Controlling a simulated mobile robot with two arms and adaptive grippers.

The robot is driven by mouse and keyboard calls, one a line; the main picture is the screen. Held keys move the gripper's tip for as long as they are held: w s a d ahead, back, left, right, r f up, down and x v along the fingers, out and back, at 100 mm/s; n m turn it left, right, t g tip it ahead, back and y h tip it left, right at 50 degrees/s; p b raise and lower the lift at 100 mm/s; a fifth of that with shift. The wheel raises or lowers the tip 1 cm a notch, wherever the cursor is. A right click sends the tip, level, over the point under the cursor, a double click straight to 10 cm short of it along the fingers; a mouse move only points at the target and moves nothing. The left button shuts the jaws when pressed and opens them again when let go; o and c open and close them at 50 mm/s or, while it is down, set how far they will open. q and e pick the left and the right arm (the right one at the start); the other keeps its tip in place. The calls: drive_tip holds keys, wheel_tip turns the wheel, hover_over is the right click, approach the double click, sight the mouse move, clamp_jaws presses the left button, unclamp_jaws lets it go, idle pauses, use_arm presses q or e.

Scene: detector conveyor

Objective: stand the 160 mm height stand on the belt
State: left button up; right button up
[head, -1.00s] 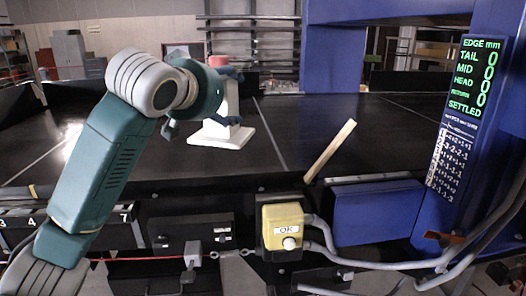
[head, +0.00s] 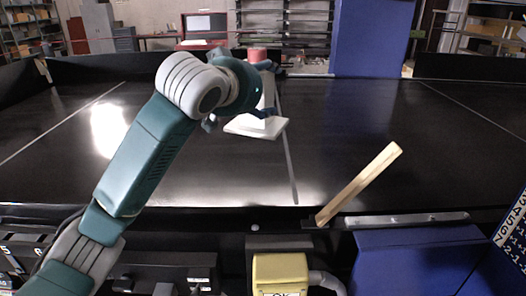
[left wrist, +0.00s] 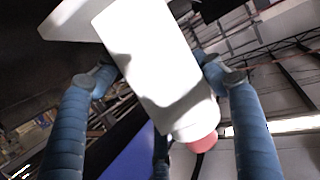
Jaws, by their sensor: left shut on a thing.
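The height stand is a white column (head: 268,104) on a flat white base (head: 256,127) with a red top (head: 257,54). My left gripper (head: 266,74) is shut around the column, below the red top. In the left wrist view the two blue fingers flank the white column (left wrist: 155,65), and the red cap (left wrist: 198,138) points away from the base. In the head view the base appears slightly tilted over the black belt (head: 190,165), its right corner by a pale line. I cannot tell whether it touches the belt. My right gripper is not in view.
A wooden stick (head: 360,185) leans up from the belt's near edge. A yellow button box (head: 281,272) and a blue panel (head: 420,262) are in front. A blue post (head: 372,38) rises behind the belt. The belt around the stand is clear.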

sight(260, 108)
use_arm(q)
drive_tip(key=f, duration=0.2)
drive_tip(key=f+p, duration=0.1)
drive_tip(key=f, duration=0.1)
drive_tip(key=shift+s+a+f, duration=0.15)
drive_tip(key=shift+a+f, duration=0.05)
drive_tip(key=f, duration=0.2)
drive_tip(key=f+p, duration=0.1)
drive_tip(key=f, duration=0.2)
drive_tip(key=shift+w+d+f, duration=0.15)
drive_tip(key=shift+w+f, duration=0.05)
drive_tip(key=shift+f, duration=0.05)
wheel_tip(260, 108, down, 5)
drive_tip(key=shift+f+p, duration=0.2)
drive_tip(key=shift+p, duration=0.6)
drive_tip(key=o, duration=1.4)
drive_tip(key=shift+f, duration=0.1)
drive_tip(key=shift+o, duration=0.2)
drive_tip(key=shift+s, duration=0.1)
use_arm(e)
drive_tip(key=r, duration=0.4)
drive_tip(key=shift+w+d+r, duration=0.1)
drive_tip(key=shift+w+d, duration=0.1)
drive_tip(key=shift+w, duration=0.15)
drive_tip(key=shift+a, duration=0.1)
